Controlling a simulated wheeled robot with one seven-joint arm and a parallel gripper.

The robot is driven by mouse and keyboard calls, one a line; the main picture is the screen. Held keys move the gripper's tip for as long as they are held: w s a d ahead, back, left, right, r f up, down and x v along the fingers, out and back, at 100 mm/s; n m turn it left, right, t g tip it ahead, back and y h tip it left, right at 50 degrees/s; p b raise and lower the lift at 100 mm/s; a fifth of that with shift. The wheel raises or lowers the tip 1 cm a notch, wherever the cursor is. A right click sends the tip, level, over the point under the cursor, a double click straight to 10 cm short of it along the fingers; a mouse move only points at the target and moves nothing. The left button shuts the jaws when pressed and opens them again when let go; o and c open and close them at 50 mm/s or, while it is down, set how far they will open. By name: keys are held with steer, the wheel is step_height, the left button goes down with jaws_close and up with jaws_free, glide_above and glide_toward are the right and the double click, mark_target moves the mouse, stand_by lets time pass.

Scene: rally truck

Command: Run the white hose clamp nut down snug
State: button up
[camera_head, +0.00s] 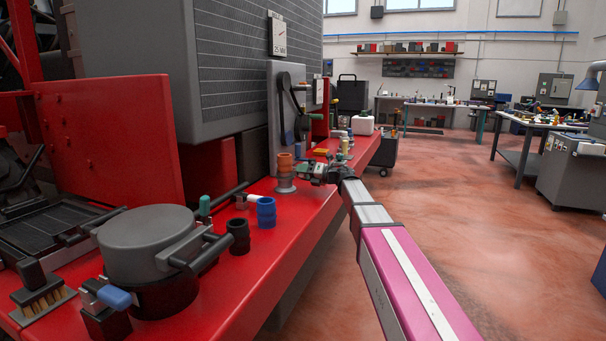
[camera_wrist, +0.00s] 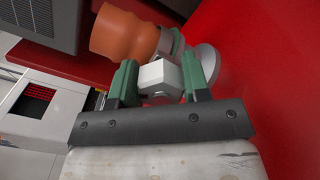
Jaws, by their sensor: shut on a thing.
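In the wrist view, my gripper (camera_wrist: 160,85) has its two green fingers on either side of a white hex nut (camera_wrist: 157,74) and is shut on it. A grey metal band or clamp part (camera_wrist: 176,45) shows just behind the nut, beside an orange-brown hose (camera_wrist: 125,33). A round grey flange (camera_wrist: 206,60) sits by the right finger on the red surface. In the head view, the orange-brown hose (camera_head: 286,163) stands upright on the red deck, and my gripper (camera_head: 318,173) reaches its right side.
The red truck deck (camera_head: 275,245) carries a black hose piece (camera_head: 238,236), a blue one (camera_head: 266,212) and a large grey round lid (camera_head: 147,242). A grey box (camera_head: 287,105) rises behind the hose. The floor right of the deck is open.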

steer(key=m, duration=0.5)
steer(key=shift+f, duration=0.15)
stand_by(0.3)
steer(key=o, duration=0.9)
steer(key=shift+o, duration=0.2)
steer(key=shift+d, duration=0.15)
steer(key=v, duration=1)
steer(key=shift+s+d, duration=0.15)
steer(key=shift+d, duration=0.15)
